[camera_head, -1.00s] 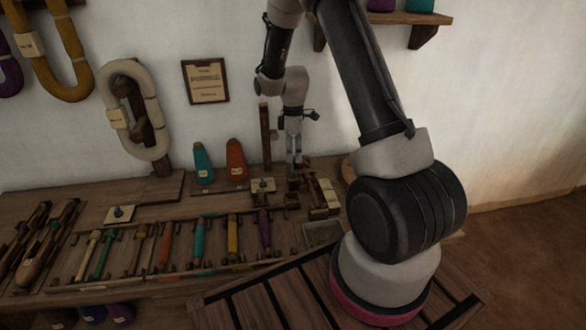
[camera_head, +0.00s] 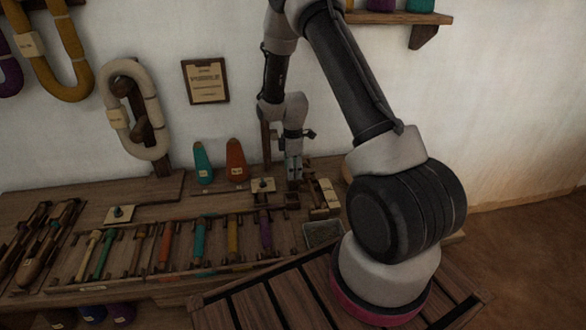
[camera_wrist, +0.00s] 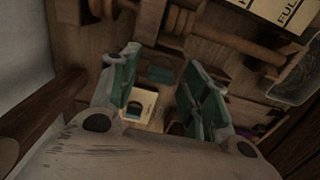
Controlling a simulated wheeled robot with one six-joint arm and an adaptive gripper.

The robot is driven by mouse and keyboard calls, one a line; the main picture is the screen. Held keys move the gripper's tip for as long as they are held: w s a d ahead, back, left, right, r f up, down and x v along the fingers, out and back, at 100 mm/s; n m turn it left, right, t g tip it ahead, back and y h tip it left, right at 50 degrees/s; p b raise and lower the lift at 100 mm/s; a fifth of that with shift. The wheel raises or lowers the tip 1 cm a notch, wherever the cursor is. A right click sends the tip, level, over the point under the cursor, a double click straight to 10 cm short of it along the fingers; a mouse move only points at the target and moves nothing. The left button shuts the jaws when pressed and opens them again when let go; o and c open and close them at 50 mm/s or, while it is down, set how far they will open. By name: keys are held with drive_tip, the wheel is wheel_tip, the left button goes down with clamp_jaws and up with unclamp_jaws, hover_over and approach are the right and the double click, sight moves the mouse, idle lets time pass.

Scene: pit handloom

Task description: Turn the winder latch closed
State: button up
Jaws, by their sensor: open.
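My gripper (camera_head: 294,176) points down over the bench, close above the wooden winder parts (camera_head: 291,201). In the wrist view my gripper (camera_wrist: 160,60) is open, its two green-padded fingers apart with nothing held. A small cream plate with a dark knob (camera_head: 263,185) sits just left of my gripper in the head view. In the wrist view a cream plate with a dark round part (camera_wrist: 138,104) shows between the fingers, partly hidden by the left one. I cannot tell for sure which part is the latch, or its angle.
A rack of coloured bobbins (camera_head: 200,238) lies in front and to the left. Two cones, teal (camera_head: 202,163) and orange (camera_head: 237,162), stand left of my gripper. An upright post (camera_head: 266,148) is close behind it. Cream-labelled blocks (camera_head: 328,194) and a grey tray (camera_head: 322,234) lie right.

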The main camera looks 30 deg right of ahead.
drive_tip(key=c, duration=1)
drive_tip(key=m, duration=0.4)
drive_tip(key=shift+m, duration=0.4)
drive_tip(key=m, duration=0.4)
drive_tip(key=shift+m, duration=0.3)
drive_tip(key=m, duration=0.4)
drive_tip(key=shift+m, duration=2.2)
